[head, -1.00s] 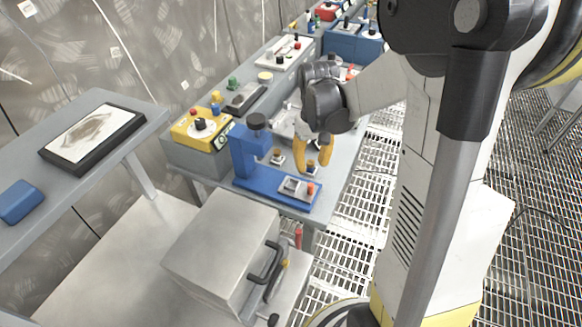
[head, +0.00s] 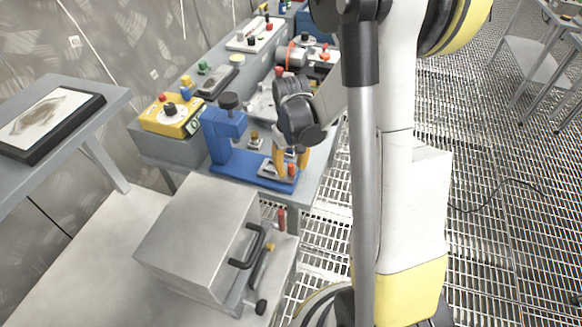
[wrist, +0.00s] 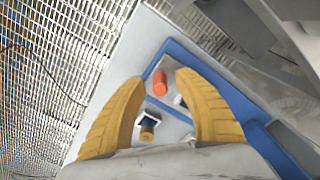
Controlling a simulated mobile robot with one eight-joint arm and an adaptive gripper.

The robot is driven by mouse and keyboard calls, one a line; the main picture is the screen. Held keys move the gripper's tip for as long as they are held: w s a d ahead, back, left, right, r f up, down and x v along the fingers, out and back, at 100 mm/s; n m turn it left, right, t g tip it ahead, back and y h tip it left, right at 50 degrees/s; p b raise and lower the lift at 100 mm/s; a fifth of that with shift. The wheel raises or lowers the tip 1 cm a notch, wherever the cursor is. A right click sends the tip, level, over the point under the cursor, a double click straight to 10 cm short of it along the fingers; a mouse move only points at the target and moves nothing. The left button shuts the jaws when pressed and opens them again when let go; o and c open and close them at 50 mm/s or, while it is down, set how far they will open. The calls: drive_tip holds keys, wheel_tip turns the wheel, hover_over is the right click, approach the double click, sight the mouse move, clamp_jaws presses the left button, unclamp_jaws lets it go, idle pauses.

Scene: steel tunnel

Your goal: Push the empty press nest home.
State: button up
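The blue press (head: 222,140) stands on the grey bench, with a dark round knob on top of its column. Its blue base reaches right towards the bench's front corner. The press nest (head: 268,171), a small grey plate with an orange-red knob, sits at the outer end of that base, out from the column. The knob also shows in the wrist view (wrist: 161,85). My gripper (head: 290,164) is low over the nest, its yellow fingers apart. In the wrist view my gripper (wrist: 162,80) is open, with the knob between the fingertips; contact cannot be told. The fingers partly hide the nest.
A small block with a brass-coloured top (head: 255,141) stands behind the press base. A yellow control box (head: 172,117) is left of the press. A steel box with a dark handle (head: 200,236) stands in front.

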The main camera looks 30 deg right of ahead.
sight(269, 168)
clamp_jaws()
drive_tip(key=w+a, duration=0.4)
drive_tip(key=w, duration=0.1)
drive_tip(key=shift+w+a, duration=0.15)
drive_tip(key=shift+w, duration=0.1)
drive_tip(key=shift+o, duration=0.7)
unclamp_jaws()
wheel_tip(269, 168, up, 12)
